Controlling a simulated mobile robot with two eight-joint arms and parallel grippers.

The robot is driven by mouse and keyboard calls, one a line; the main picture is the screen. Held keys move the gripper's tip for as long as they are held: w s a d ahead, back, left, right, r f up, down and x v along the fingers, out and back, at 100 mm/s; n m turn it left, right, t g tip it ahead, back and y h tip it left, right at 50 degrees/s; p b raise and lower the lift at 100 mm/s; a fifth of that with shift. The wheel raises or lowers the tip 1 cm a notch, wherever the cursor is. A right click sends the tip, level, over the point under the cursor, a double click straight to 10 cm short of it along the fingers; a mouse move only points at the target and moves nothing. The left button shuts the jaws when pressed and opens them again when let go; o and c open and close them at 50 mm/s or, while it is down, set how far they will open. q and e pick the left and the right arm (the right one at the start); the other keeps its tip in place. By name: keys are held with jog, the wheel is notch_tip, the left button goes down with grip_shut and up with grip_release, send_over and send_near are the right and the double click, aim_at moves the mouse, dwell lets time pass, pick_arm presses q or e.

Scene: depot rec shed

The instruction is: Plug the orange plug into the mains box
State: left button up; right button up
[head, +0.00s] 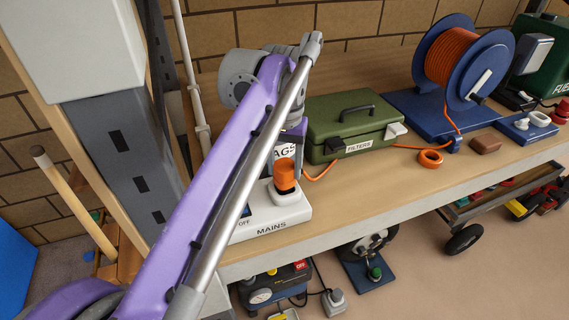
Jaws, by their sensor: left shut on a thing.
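The orange plug (286,174) is upright over the grey round socket of the white mains box (295,212), near the front edge of the bench. Its lower end appears at or just above the socket; I cannot tell how deep it sits. My left gripper (297,152) comes down from above and is shut on the plug, mostly hidden behind my own arm. The arm also hides part of the mains box's left side, where "OFF" shows. An orange cord (318,174) leads right from the plug. My right gripper is not in view.
A green filters case (350,125) stands close right of the mains box. Farther right are a blue cable reel (462,62), an orange cord coil (430,157) and a brown block (484,144).

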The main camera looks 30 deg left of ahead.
pick_arm(q)
jog(key=shift+f, duration=0.35)
jog(key=o, duration=1.4)
jog(key=shift+o, duration=0.2)
jog(key=shift+r, duration=0.1)
notch_tip(320, 180, up, 11)
jog(key=shift+f+p, duration=0.15)
jog(key=shift+p, duration=0.85)
